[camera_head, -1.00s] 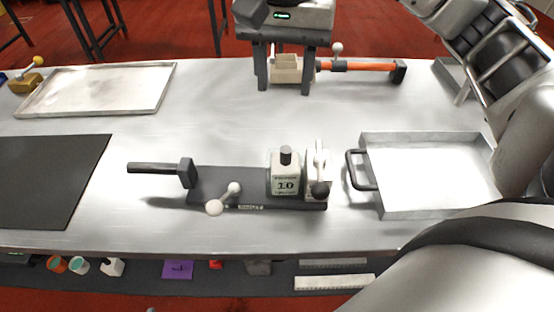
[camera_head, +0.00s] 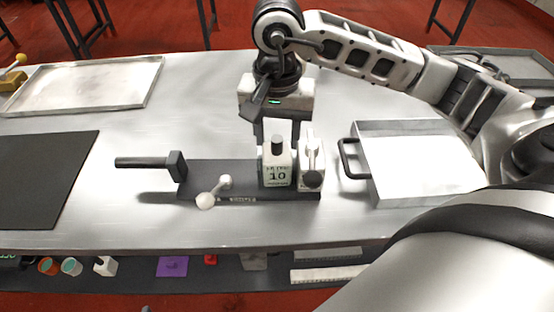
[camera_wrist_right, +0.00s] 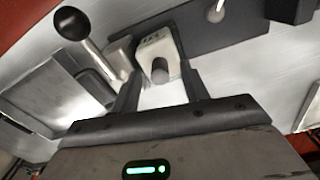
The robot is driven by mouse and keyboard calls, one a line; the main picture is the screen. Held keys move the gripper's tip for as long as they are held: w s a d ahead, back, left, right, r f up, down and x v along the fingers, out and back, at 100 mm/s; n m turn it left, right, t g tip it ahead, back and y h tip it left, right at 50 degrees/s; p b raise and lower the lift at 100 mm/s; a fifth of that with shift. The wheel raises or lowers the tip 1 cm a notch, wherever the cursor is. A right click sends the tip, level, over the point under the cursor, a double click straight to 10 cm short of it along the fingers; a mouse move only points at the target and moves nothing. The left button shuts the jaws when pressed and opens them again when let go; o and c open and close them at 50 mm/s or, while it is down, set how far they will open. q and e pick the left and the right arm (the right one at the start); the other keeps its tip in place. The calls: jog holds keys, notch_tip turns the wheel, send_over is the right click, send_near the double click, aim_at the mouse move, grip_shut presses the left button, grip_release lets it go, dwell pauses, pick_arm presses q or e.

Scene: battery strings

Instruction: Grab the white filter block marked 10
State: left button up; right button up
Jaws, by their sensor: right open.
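The white filter block marked 10 (camera_head: 277,177) stands upright on a dark fixture plate (camera_head: 215,178), with a short black knob on top. It also shows in the right wrist view (camera_wrist_right: 155,43), ahead of the fingers with its knob between their lines. My right gripper (camera_head: 279,132) is open and empty, pointing down just above and behind the block. Its two dark fingers also show in the right wrist view (camera_wrist_right: 162,90). In the head view the block partly covers the fingertips, so contact cannot be told. My left gripper is not in view.
A pale clamp part with a dark ball lever (camera_head: 311,165) stands close right of the block. A handled metal tray (camera_head: 410,200) lies further right. A white-ball lever (camera_head: 206,200) and a dark-handled pusher (camera_head: 150,162) are left. A black mat (camera_head: 40,180) lies far left.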

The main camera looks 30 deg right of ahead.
jog(key=shift+f, duration=0.35)
grip_shut()
jog(key=shift+r, duration=0.15)
